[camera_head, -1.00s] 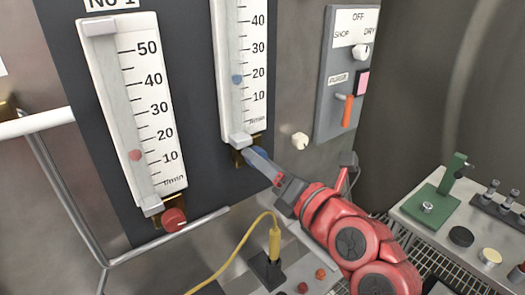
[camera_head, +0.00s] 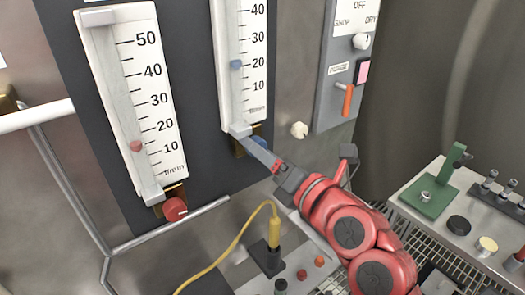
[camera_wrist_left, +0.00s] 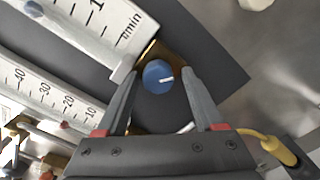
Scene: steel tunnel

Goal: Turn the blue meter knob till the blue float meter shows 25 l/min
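The blue meter knob (camera_wrist_left: 158,77) is round with a white pointer mark and sits on a brass fitting; in the head view it is partly hidden behind my fingers (camera_head: 260,141). The blue float (camera_head: 236,64) stands close to the 20 mark on the scale of the right meter (camera_head: 257,100). My left gripper (camera_head: 250,142) is at that meter's lower end. In the left wrist view the left gripper (camera_wrist_left: 160,74) is open, one finger on each side of the knob, with small gaps seeming to show. My right gripper is out of view.
A red-float meter (camera_head: 110,90) with a red knob (camera_head: 175,209) is at left. A switch panel (camera_head: 345,70) with an orange lever and a cream knob (camera_head: 299,130) are to the right. A yellow cable plug (camera_head: 274,230) stands below. A bench (camera_head: 410,200) holds small fittings.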

